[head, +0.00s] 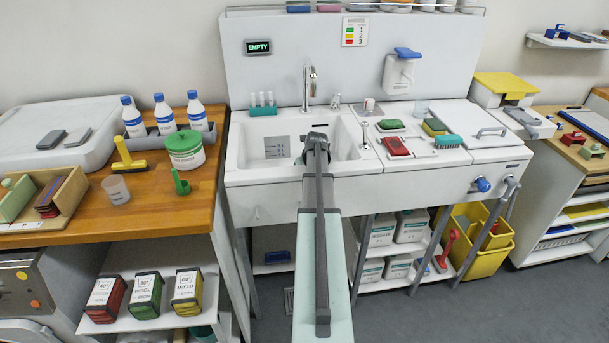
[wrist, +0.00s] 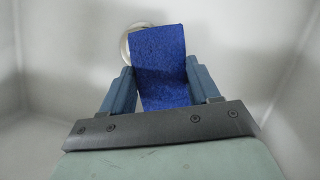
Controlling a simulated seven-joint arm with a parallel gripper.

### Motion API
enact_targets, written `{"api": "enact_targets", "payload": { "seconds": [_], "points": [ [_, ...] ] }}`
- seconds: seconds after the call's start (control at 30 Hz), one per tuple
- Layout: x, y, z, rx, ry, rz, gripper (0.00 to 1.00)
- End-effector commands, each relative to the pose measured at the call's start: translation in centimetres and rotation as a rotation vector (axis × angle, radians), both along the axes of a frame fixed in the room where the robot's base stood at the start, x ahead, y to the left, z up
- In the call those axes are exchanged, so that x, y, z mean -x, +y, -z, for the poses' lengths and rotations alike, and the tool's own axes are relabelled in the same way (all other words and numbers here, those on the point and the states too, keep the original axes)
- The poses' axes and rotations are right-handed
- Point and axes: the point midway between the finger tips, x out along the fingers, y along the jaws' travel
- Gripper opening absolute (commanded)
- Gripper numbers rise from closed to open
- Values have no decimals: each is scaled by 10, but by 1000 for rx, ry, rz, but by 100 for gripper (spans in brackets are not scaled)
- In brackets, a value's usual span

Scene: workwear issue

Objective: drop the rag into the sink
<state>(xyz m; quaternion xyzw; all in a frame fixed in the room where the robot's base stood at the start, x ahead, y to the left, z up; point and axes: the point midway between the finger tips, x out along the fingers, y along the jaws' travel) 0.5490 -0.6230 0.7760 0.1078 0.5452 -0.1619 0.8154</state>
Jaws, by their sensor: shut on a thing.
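The white sink (head: 255,150) stands in the middle of the head view, and my gripper (head: 318,138) is at its basin with my arm reaching in from the front. In the wrist view my gripper (wrist: 160,92) is shut on the rag (wrist: 160,60), a blue textured cloth between the two fingers. The pale basin walls (wrist: 50,70) surround it there, and a round drain ring (wrist: 127,40) shows partly behind the rag. The rag is hidden behind my arm in the head view. I cannot tell whether the rag touches the basin floor.
A tap (head: 308,85) rises at the back of the basin. A drainboard right of it holds a red brush (head: 396,146), a green sponge (head: 390,124) and a teal brush (head: 448,141). A wooden counter (head: 60,222) with bottles (head: 164,113) is at the left.

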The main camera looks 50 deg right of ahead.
Motion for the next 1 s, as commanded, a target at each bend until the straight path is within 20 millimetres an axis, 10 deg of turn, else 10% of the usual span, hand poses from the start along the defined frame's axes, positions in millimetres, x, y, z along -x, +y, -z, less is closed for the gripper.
{"api": "enact_targets", "payload": {
  "seconds": [0.6, 0.63, 1.0],
  "points": [
    [0, 0, 13, -1, 1, 0, 30],
    [0, 1, 13, -2, 1, 1, 64],
    [1, 2, 16, -5, 3, 0, 86]
  ]
}}
